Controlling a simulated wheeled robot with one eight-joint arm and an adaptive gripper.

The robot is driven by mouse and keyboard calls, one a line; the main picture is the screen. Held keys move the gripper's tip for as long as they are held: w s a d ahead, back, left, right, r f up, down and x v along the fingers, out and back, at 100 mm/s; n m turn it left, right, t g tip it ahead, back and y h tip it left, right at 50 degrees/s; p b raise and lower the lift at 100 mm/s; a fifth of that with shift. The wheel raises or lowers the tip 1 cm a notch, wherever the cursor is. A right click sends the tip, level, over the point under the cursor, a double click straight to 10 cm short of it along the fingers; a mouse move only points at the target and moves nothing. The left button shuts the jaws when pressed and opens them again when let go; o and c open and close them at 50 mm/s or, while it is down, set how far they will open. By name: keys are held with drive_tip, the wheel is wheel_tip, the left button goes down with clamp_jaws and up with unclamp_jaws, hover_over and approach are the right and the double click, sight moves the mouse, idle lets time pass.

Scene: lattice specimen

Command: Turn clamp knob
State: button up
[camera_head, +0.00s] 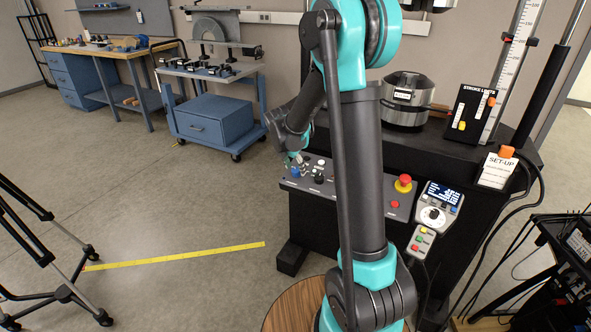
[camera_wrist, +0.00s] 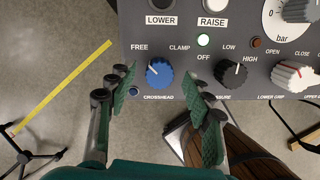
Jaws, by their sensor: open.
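The blue clamp knob (camera_wrist: 158,76) sits on the grey control panel, under the labels FREE and CLAMP and above the label CROSSHEAD. Its white mark points up and slightly left, towards the FREE side. In the head view the blue knob (camera_head: 295,172) is at the left end of the panel. My gripper (camera_wrist: 162,82) is open, with one green-padded finger left of the knob and the other right of it. Clear gaps show on both sides, and the fingers look apart from the knob. In the head view my gripper (camera_head: 298,158) is small and partly blurred into the panel.
A black pressure knob (camera_wrist: 230,74) stands just right of my right finger, with a grey-and-red grip knob (camera_wrist: 293,75) beyond. The red emergency button (camera_head: 403,183) is farther right.

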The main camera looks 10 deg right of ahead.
drive_tip(key=shift+x, duration=0.75)
drive_tip(key=shift+c, duration=0.2)
drive_tip(key=c, duration=1.1)
